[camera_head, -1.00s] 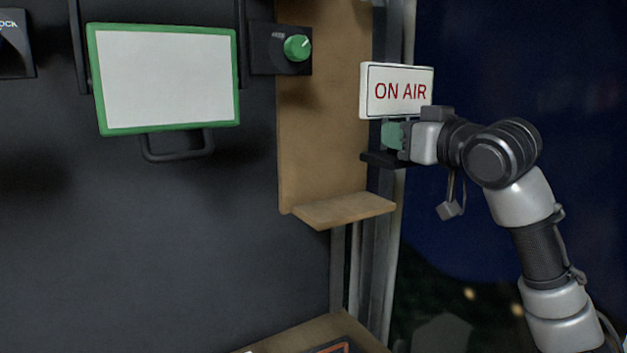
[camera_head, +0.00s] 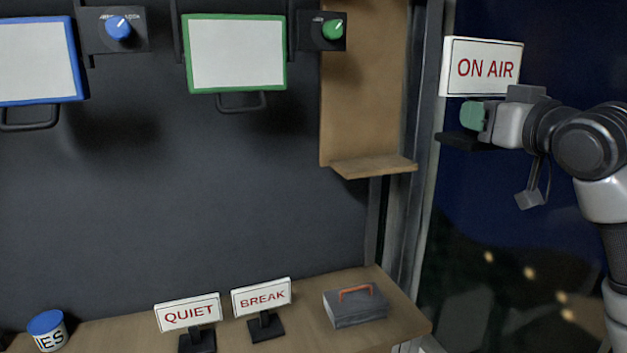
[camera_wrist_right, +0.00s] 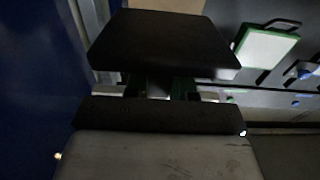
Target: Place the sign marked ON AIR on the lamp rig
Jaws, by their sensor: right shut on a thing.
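The white sign (camera_head: 482,68) with red letters ON AIR is held upright in the air at the right in the head view. My right gripper (camera_head: 474,117) is shut on it below the plate, above its black foot (camera_head: 468,141). The right wrist view shows a dark flat plate, likely this foot (camera_wrist_right: 160,42), close to the camera. Two framed white panels, one green-edged (camera_head: 235,52) and one blue-edged (camera_head: 38,60), hang on the dark wall and look like lamps. I cannot tell which part is the lamp rig. My left gripper is not in view.
A wooden board with a small empty ledge (camera_head: 373,166) is left of the sign. Below, a desk (camera_head: 400,300) bears a QUIET sign (camera_head: 188,314), a BREAK sign (camera_head: 262,297), a grey toolbox (camera_head: 355,306) and a blue-lidded tin (camera_head: 47,330). Knobs sit beside the panels.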

